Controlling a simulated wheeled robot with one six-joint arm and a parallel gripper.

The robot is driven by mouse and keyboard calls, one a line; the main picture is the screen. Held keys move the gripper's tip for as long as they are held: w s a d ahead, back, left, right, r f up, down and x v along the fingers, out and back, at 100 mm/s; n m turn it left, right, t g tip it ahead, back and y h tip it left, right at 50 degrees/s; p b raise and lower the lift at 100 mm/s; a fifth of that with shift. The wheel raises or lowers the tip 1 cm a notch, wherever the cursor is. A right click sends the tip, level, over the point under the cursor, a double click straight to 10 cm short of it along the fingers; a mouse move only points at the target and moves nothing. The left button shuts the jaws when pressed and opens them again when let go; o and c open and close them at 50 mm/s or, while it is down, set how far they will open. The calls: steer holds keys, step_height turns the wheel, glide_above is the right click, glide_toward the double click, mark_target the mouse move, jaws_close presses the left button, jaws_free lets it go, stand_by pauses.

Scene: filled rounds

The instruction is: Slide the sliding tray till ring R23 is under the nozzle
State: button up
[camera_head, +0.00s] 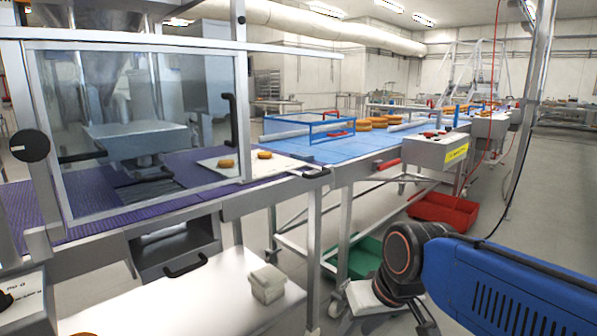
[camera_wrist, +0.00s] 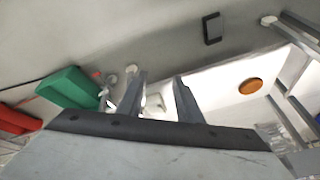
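The white sliding tray (camera_head: 213,163) lies on the purple belt in the head view, partly behind the clear guard panel. Two orange-brown rounds rest on it, one (camera_head: 227,163) at the panel's edge and one (camera_head: 264,154) to its right. No ring labels are legible, so I cannot tell which is R23. A black handle (camera_head: 318,173) is at the tray's right end. The nozzle (camera_head: 150,172) seems to hang below the metal hopper behind the panel, left of both rounds. My gripper (camera_wrist: 158,84) is open in the wrist view, fingers apart and nothing held, away from the tray.
A white table (camera_head: 200,295) with a folded cloth (camera_head: 267,284) stands in front; the wrist view shows an orange round (camera_wrist: 250,86) there. The blue belt (camera_head: 340,150), control box (camera_head: 435,150), red bin (camera_head: 440,212) and green bin (camera_head: 360,258) are to the right. Floor is clear at far right.

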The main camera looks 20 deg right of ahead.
steer(key=w+a+r+m+y, duration=0.2)
steer(key=w+r+m+y, duration=0.15)
steer(key=w, duration=0.55)
steer(key=m+t+y, duration=0.2)
steer(key=m+t, duration=0.7)
steer(key=t, duration=0.1)
glide_toward(323, 174)
steer(key=shift+n, duration=0.25)
steer(key=x, duration=1.1)
jaws_close()
